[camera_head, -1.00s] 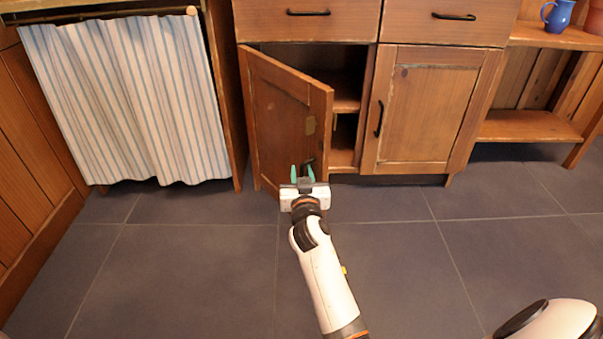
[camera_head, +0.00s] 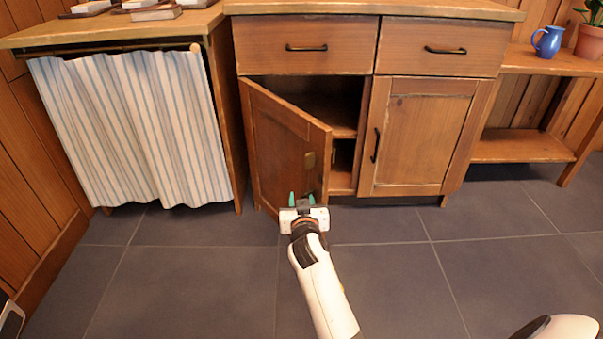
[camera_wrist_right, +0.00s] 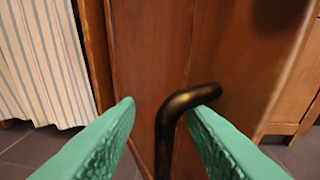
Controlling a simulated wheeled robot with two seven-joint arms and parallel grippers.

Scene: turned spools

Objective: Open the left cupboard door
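The left cupboard door (camera_head: 285,142) is wooden and stands partly open, swung out on its left side, with the dark shelved inside showing at its right. Its black bar handle shows close up in the right wrist view (camera_wrist_right: 178,112). My right gripper (camera_head: 302,198) is at the lower part of the door. In the right wrist view its teal fingers (camera_wrist_right: 160,112) are spread apart, with the handle between them, close to or touching the right finger. The head view shows the handle poorly behind the fingers. My left gripper's fingers are not seen.
The right cupboard door (camera_head: 425,137) is shut, below two shut drawers (camera_head: 305,47). A striped curtain (camera_head: 135,125) hangs at the left. A low shelf (camera_head: 520,148) stands at the right. The tiled floor (camera_head: 180,285) in front is clear.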

